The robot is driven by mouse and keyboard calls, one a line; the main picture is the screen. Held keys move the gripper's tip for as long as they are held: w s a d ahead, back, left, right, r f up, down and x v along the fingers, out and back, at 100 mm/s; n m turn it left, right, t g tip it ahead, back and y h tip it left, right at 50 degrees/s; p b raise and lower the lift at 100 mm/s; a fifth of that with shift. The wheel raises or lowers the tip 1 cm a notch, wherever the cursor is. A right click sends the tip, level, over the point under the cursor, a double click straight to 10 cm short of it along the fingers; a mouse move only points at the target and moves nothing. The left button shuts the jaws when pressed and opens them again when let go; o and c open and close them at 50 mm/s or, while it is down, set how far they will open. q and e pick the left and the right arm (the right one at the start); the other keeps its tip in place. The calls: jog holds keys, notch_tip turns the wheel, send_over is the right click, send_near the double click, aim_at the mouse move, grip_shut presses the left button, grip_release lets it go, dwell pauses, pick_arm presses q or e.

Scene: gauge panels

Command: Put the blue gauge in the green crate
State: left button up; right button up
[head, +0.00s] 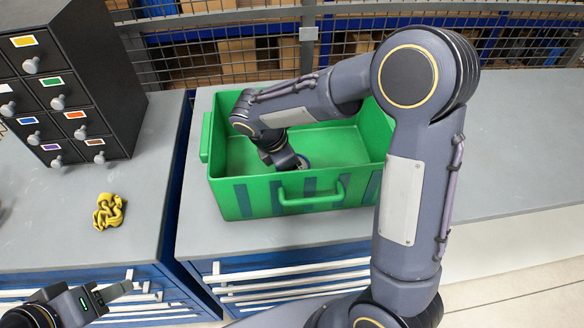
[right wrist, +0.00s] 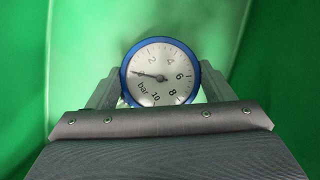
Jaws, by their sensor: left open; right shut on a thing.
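The green crate (head: 257,198) stands on the grey workbench, open at the top. My right arm reaches over its right side and down into it. My right gripper (head: 297,163) is inside the crate, low down. In the right wrist view the blue gauge (right wrist: 161,72), with a white dial and blue rim, sits between the fingers of my right gripper (right wrist: 160,92), which is shut on it. Green crate walls surround it there. I cannot tell whether the gauge touches the crate floor. My left gripper (head: 112,297) is open and empty at the lower left, in front of the bench.
A dark drawer cabinet (head: 75,85) with coloured labels stands at the left. A yellow crumpled thing (head: 109,211) lies on the left bench. A wire mesh fence (head: 200,50) runs behind. The bench right of the crate (head: 520,150) is clear.

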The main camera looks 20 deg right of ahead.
notch_tip(320, 180, down, 2)
jog(key=shift+f, duration=0.1)
jog(key=shift+f, duration=0.2)
jog(key=o, duration=1.2)
jog(key=shift+r, duration=0.1)
jog(key=shift+r, duration=0.2)
jog(key=v, duration=1.2)
